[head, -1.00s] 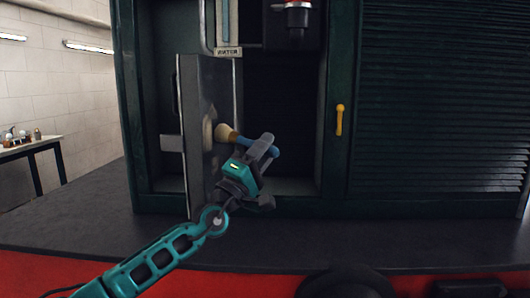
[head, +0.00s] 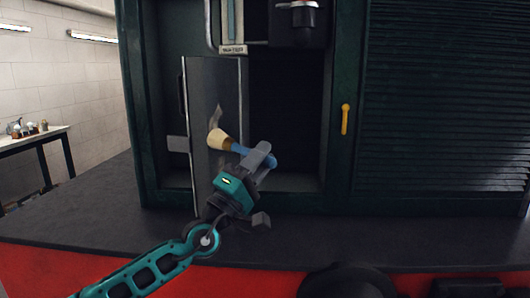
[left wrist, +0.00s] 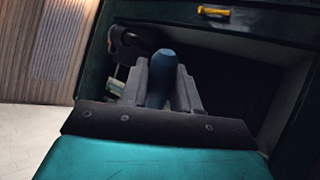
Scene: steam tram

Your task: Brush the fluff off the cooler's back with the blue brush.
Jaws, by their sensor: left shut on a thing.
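My left gripper (head: 262,163) is shut on the blue handle of the brush (head: 240,149). The brush's pale bristle head (head: 217,138) points left, at or very near the face of an upright, dark, glossy panel (head: 230,85); contact cannot be told for sure. This panel may be the cooler's back. A faint pale grey patch (head: 216,113), possibly fluff, shows on it just above the bristles. In the left wrist view the blue handle (left wrist: 161,80) stands between the fingers, and the bristles are hidden. My right gripper is out of view.
The panel stands in the opening of a dark green cabinet (head: 345,190). A yellow handle (head: 345,119) is on its frame, right of the opening. A dark ledge (head: 90,215) runs in front. A table (head: 35,140) with small items stands far left.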

